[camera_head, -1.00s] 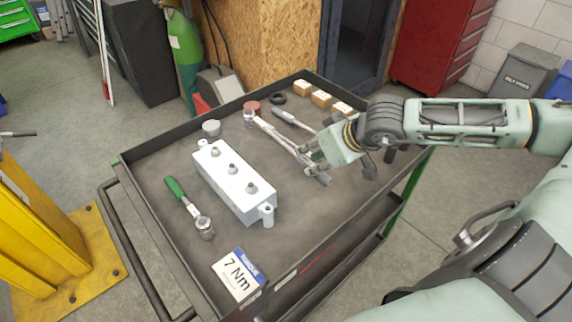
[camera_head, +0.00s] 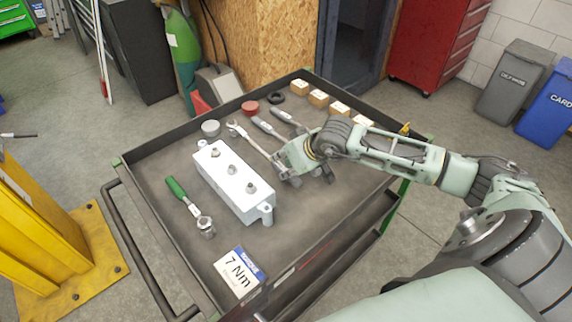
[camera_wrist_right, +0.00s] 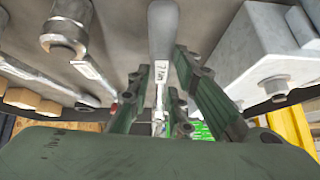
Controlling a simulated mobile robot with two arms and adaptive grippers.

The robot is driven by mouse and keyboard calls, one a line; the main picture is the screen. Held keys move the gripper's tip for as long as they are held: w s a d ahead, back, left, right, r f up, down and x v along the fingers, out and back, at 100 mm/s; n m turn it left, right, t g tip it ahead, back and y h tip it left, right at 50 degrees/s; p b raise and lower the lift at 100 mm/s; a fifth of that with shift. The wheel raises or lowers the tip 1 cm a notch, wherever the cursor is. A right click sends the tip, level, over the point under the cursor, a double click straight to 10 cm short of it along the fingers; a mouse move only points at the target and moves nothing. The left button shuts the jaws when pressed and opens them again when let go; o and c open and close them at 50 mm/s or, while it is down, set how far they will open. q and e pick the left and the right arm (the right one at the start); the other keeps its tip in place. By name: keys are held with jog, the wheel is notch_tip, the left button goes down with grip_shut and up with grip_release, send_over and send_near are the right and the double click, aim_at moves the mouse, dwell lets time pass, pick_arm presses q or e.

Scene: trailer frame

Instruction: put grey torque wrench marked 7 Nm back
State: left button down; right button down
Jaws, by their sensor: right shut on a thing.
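The grey torque wrench (camera_head: 256,145) slants across the tray, its metal head at the far left end. My right gripper (camera_head: 290,172) is shut on it and hides its near part. In the right wrist view its grey handle (camera_wrist_right: 163,30) with a "7 Nm" label stands between the fingers of my right gripper (camera_wrist_right: 163,78). I cannot tell whether the wrench touches the tray floor. A "7 Nm" card (camera_head: 238,272) lies at the near corner of the tray (camera_head: 155,240). My left gripper is not in view.
A white block with bolts (camera_head: 228,180) stands just left of my gripper. A green-handled wrench (camera_head: 178,190) lies left of it. Two more grey-handled tools (camera_head: 268,127) (camera_head: 285,116) lie beyond my gripper. Wooden blocks (camera_head: 318,98) line the back right. The near right floor is clear.

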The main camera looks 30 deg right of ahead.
jog(key=shift+f, duration=0.65)
jog(key=c, duration=2)
grip_release()
jog(key=shift+f, duration=0.15)
jog(key=o, duration=0.4)
jog(key=b+v, duration=0.1)
jog(key=v, duration=0.9)
jog(key=shift+d, duration=0.1)
jog(key=shift+b+v, duration=0.3)
jog(key=shift+v, duration=0.8)
jog(key=shift+f, duration=0.1)
